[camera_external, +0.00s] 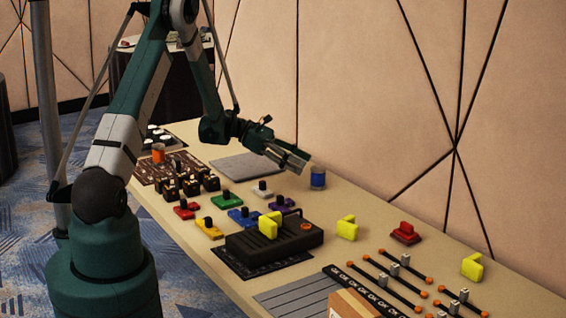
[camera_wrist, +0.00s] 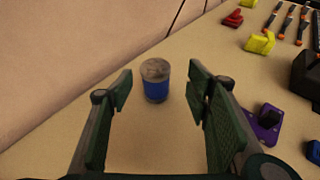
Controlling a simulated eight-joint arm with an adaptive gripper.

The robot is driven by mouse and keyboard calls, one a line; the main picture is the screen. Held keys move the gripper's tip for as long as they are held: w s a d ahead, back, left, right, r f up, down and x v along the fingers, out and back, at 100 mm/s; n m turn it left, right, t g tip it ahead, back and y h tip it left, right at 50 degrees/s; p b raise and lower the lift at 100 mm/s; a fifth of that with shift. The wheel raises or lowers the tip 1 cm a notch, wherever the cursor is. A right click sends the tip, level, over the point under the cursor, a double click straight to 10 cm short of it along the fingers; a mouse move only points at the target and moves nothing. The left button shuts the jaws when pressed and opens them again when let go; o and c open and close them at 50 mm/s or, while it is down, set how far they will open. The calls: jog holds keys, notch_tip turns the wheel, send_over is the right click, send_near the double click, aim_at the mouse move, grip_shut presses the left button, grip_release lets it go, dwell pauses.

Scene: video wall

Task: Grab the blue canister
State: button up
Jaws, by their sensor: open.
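The blue canister (camera_external: 318,178) stands upright on the table near its back edge, by the wall. In the wrist view the blue canister (camera_wrist: 156,88) has a greyish top and a blue lower body. My gripper (camera_external: 304,164) is open just to the left of and above the canister in the external view. In the wrist view my gripper (camera_wrist: 158,92) has its two fingers spread wide, with the canister in the gap between them, toward the tips. I see bare table around the canister and no finger touching it.
A purple piece (camera_wrist: 264,125) lies right of my right finger in the wrist view. Yellow blocks (camera_external: 348,227), a red piece (camera_external: 405,233) and a black box (camera_external: 274,238) stand nearer the front and right. The wall (camera_external: 365,100) rises close behind the canister.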

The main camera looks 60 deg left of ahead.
aim_at(318, 171)
jog(key=shift+s+a+f, duration=0.1)
jog(key=shift+a+f, duration=0.35)
jog(key=shift+f, duration=0.05)
jog(key=shift+x, duration=1.3)
jog(key=shift+w+b+x, duration=0.2)
jog(key=shift+b+x, duration=0.5)
jog(key=shift+x, duration=1.95)
jog(key=shift+a+r, duration=0.1)
jog(key=shift+r, duration=0.1)
jog(key=shift+c, duration=0.5)
jog(key=c, duration=0.9)
